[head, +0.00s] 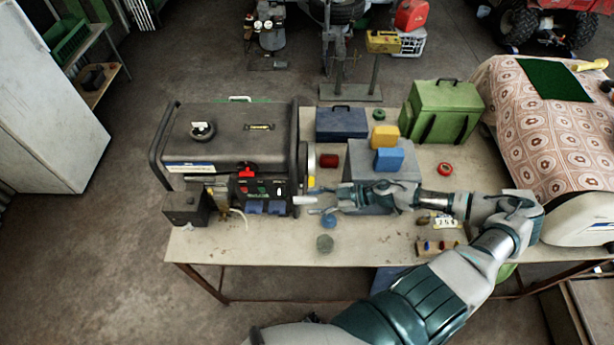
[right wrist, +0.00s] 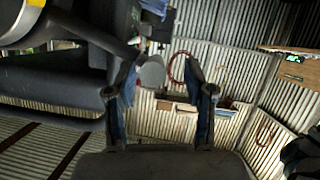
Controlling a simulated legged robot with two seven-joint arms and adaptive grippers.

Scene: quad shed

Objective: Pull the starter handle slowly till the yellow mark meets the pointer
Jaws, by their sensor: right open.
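The dark generator (head: 235,138) stands on the left of the table. On its right side is a pale round starter housing (head: 311,162), with a small yellow patch (head: 311,181) at its lower edge. The pale starter handle (head: 304,200) sticks out to the right below it. My right gripper (head: 314,204) is open, fingers pointing left, at the handle's right end. In the right wrist view the handle's grey round end (right wrist: 152,72) shows between the two fingertips, with no visible contact. The housing's rim also shows there (right wrist: 18,22). I cannot make out the pointer. My left gripper is not in view.
A grey box (head: 400,165) with blue and yellow blocks stands behind my right gripper. A blue case (head: 341,123) and a green box (head: 440,112) stand further back. Small round lids lie near the gripper. The table's front left (head: 225,262) is clear.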

